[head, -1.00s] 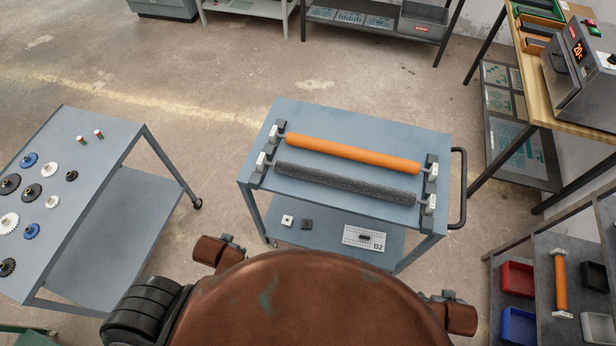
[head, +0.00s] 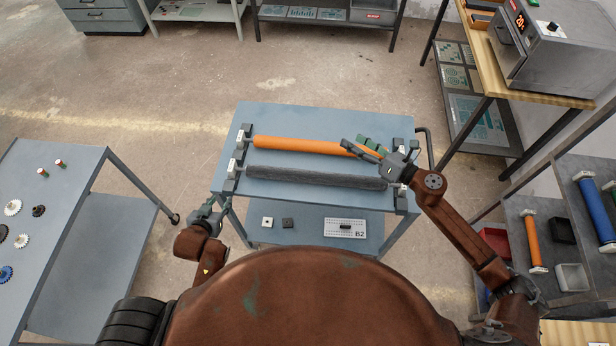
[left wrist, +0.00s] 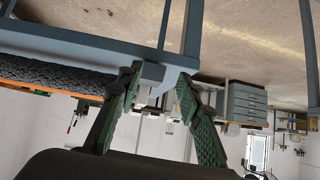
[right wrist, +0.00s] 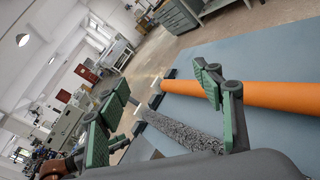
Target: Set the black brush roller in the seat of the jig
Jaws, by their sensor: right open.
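The black brush roller (head: 315,177), dark grey and textured, lies across the cart top with its ends in white-and-dark end holders, in front of a smooth orange roller (head: 300,146). The brush roller also shows in the right wrist view (right wrist: 185,130). My right gripper (head: 358,147) is open and empty above the right part of the rollers. My left gripper (head: 204,209) is low by the cart's front left corner; its fingers (left wrist: 158,90) are apart with nothing held. I cannot make out which fixture is the jig.
The blue-grey cart (head: 320,115) has a lower shelf with small blocks and a plate marked B2 (head: 345,228). A table with gears (head: 60,230) stands at left. A shelf with bins and another orange roller (head: 531,242) is at right, below an oven-like machine (head: 545,50).

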